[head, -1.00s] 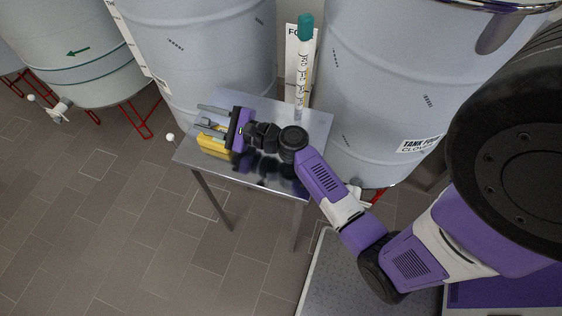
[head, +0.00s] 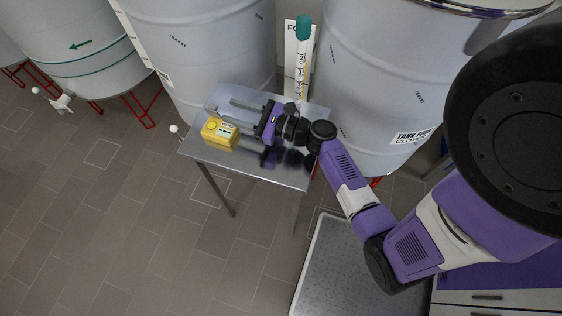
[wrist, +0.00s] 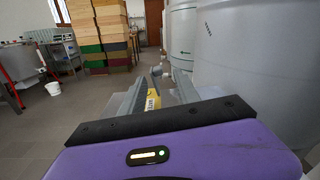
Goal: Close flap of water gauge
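The water gauge appears to be the yellow box (head: 220,132) with a pale panel on top. It sits near the left front edge of the metal table (head: 262,172). I cannot make out its flap or the flap's position. My gripper (head: 231,109) is over the table, just behind and to the right of the box. Its two grey fingers are apart with nothing between them, pointing left. In the wrist view the fingers (wrist: 155,84) frame a small yellow part of the box (wrist: 152,101); the rest is hidden.
A tall clear tube with a green cap (head: 304,28) stands at the table's back edge. Large pale tanks (head: 372,95) crowd the back and right. The tiled floor (head: 110,230) at left is open. Stacked coloured boxes (wrist: 98,30) show in the wrist view.

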